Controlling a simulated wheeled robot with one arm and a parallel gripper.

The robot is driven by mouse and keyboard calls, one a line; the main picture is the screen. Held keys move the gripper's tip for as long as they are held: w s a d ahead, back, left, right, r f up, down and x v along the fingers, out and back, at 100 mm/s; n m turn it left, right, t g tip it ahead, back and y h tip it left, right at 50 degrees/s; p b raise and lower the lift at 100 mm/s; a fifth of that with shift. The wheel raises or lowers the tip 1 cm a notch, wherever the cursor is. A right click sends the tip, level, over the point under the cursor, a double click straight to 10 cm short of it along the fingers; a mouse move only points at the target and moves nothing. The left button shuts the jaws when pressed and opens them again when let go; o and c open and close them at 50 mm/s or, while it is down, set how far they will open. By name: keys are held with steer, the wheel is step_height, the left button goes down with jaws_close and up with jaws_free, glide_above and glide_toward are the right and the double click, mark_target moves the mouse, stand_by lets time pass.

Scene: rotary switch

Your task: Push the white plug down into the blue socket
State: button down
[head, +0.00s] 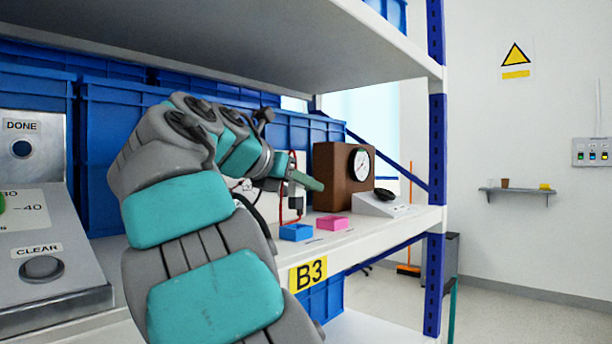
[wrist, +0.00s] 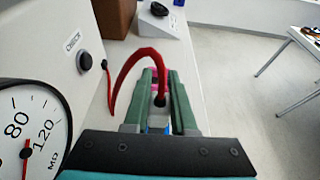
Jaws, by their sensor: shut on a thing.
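The blue socket (head: 296,232) is a small open-looking block on the white shelf, left of a pink socket (head: 333,223). My gripper (head: 308,184) is above the blue socket, with its green fingers shut on the white plug (head: 297,193). The plug points down over the blue socket and appears a little above it. In the wrist view the plug (wrist: 160,114) sits between my two fingers (wrist: 161,105), with a red cable arching from its dark top. A bit of blue shows below it; the plug's lower end is hidden there.
A brown box with a dial gauge (head: 360,165) and a grey sloped box with a black knob (head: 385,203) stand to the right. A gauge panel (wrist: 35,125) is close on the left in the wrist view. Blue crates (head: 110,140) stand behind; another shelf is overhead.

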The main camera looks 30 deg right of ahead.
mark_target(292, 206)
steer(key=shift+f, duration=1.05)
steer(key=shift+p, duration=0.55)
steer(key=shift+f, duration=1.65)
stand_by(0.9)
steer(key=c, duration=0.7)
jaws_free()
steer(key=shift+o, duration=0.2)
steer(key=shift+a, duration=0.1)
steer(key=v, duration=0.7)
steer(key=shift+s+a+r, duration=0.1)
steer(key=shift+a+r, duration=0.05)
steer(key=shift+a, duration=0.15)
